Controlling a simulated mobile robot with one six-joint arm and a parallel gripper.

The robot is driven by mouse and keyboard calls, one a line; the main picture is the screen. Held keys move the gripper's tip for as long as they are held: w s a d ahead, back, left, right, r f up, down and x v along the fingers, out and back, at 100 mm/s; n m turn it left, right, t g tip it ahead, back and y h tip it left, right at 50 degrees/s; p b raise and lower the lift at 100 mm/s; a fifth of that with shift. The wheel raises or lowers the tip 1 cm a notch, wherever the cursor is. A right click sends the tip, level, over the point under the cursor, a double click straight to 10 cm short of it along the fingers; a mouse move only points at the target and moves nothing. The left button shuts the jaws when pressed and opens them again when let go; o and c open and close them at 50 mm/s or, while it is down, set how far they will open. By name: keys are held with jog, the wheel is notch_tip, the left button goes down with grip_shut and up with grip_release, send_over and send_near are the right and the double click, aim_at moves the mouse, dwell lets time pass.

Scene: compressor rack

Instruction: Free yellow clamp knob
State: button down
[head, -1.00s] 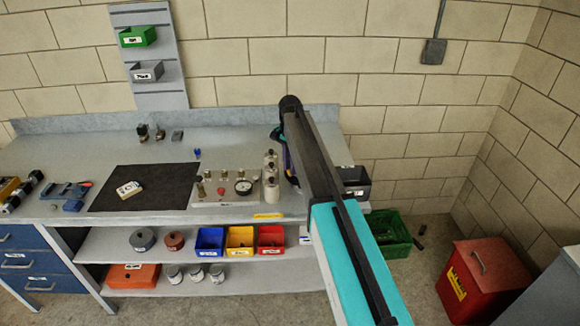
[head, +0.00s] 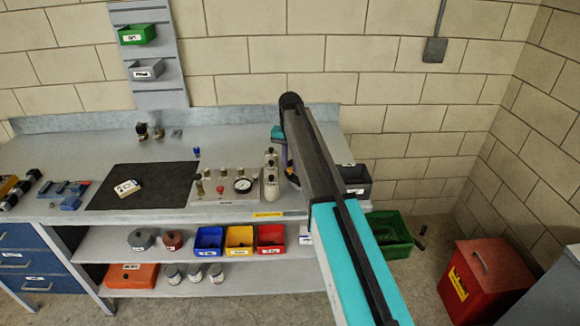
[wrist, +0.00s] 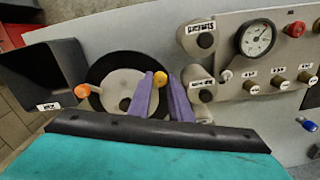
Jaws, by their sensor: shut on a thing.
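The yellow clamp knob (wrist: 160,80) is a small round knob in the wrist view, at the right edge of a pale disc on a black round base (wrist: 98,75). My gripper (wrist: 163,82) has two purple fingers, one on each side of the yellow knob, and is shut on it. An orange knob (wrist: 82,91) sits at the left side of the same round fixture, clear of the fingers. The fingers hide part of the disc. In the head view my arm covers the fixture and the knob.
A black bin (wrist: 45,72) stands left of the fixture. Two labelled grey parts and a panel with a gauge (wrist: 257,40) and several knobs stand close on the right. In the head view a dark mat (head: 140,188) lies on the bench; a green crate (head: 385,232) is on the floor.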

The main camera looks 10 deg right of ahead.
aim_at(290, 168)
jog(key=n+b, duration=0.1)
jog(key=n, duration=0.5)
jog(key=n+b, duration=0.1)
jog(key=n, duration=0.4)
jog(key=shift+n, duration=0.4)
jog(key=shift+w, duration=0.1)
jog(key=c, duration=1.6)
grip_release()
jog(key=shift+r, duration=0.1)
notch_tip(290, 168, up, 14)
jog(key=b, duration=0.3)
jog(key=shift+b, duration=0.3)
jog(key=shift+f, duration=0.2)
